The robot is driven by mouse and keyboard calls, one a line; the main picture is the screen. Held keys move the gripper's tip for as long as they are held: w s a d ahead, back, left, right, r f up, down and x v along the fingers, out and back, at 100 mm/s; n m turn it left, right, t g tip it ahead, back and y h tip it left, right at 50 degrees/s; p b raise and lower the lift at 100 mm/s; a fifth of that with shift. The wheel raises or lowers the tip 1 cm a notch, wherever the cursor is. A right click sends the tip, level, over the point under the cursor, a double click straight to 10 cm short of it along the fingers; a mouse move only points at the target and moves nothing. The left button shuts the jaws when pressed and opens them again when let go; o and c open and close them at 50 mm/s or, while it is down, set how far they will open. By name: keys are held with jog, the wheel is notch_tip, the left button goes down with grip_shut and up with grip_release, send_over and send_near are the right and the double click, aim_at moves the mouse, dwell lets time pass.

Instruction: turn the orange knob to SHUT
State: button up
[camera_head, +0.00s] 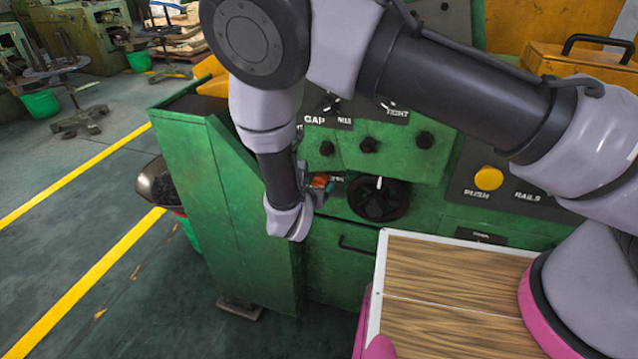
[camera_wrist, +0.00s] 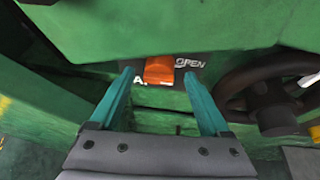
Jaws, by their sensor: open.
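The orange knob (camera_wrist: 159,70) sits on a dark label plate on the green machine, in the upper middle of the wrist view. White lettering reading OPEN (camera_wrist: 190,63) is to its right, and part of another letter shows at its lower left. In the head view a small part of the orange knob (camera_head: 320,181) shows beside my wrist. My gripper (camera_wrist: 157,82) is open, its two teal fingers on either side of the knob with gaps between. I cannot tell whether the fingertips reach around it. The word SHUT is not readable.
A black handwheel (camera_wrist: 268,95) is close to the right of my right finger; it also shows in the head view (camera_head: 392,203). A yellow push button (camera_head: 488,178) and black knobs (camera_head: 368,145) are on the machine's front. A wood-topped tray (camera_head: 450,268) is in front.

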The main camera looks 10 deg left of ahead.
jog(key=shift+x, duration=0.95)
jog(key=shift+c, duration=0.3)
grip_shut()
